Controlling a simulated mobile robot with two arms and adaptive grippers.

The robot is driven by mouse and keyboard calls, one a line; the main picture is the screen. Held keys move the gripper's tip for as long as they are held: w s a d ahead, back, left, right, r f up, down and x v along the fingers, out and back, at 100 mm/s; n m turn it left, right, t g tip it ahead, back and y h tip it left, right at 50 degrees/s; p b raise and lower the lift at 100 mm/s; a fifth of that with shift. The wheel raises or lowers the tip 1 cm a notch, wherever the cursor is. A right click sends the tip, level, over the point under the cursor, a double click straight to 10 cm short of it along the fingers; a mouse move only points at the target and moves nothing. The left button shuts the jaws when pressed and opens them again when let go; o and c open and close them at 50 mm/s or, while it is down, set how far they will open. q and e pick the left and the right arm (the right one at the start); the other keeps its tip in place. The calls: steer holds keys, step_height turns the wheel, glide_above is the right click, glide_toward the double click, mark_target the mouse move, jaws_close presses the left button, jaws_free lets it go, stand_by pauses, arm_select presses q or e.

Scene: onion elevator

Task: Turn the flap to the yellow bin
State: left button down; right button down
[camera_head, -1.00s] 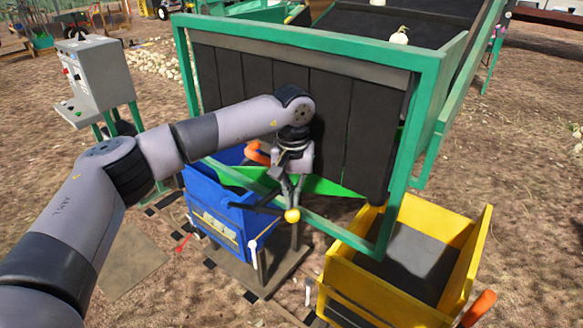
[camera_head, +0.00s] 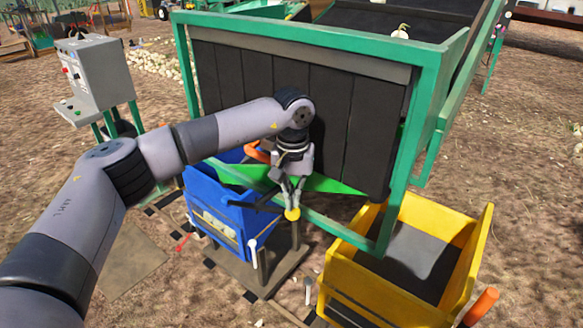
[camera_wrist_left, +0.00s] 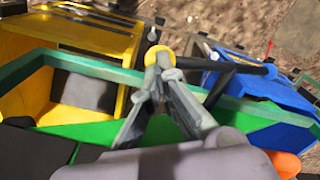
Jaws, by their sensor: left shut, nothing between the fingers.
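The green flap (camera_head: 330,185) shows below the black curtain, behind the green frame's lower bar. A dark lever with a yellow ball knob (camera_head: 292,214) sticks out in front of that bar. My left gripper (camera_head: 291,203) points down with its shut fingertips at the knob; the left wrist view shows the tips (camera_wrist_left: 158,68) right beside the yellow knob (camera_wrist_left: 160,55), with nothing between them. The yellow bin (camera_head: 455,232) stands at the lower right. The blue bin (camera_head: 215,205) stands at the left under the frame. My right gripper is not in view.
The green frame (camera_head: 432,75) with black curtain strips stands over the bins. A grey control box (camera_head: 98,75) stands at the left. An onion (camera_head: 401,32) lies on the belt above. Open ground lies to the right.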

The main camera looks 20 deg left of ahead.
mark_target(292, 218)
arm_select(q)
steer(key=shift+s+f+b, duration=0.15)
steer(key=shift+f+b, duration=0.75)
steer(key=shift+f, duration=0.6)
steer(key=shift+a+f+b, duration=0.15)
steer(key=shift+f+b, duration=0.8)
steer(key=shift+f, duration=0.4)
steer(key=shift+f+b, duration=0.55)
steer(key=shift+f, duration=0.1)
steer(key=f+b, duration=0.2)
steer(key=f, duration=0.1)
steer(key=shift+w+f, duration=0.2)
steer(key=shift+f, duration=0.05)
steer(key=s+a+r+p, duration=0.1)
steer(key=s+r+p, duration=0.1)
steer(key=s+r, duration=0.3)
steer(key=shift+a, duration=0.25)
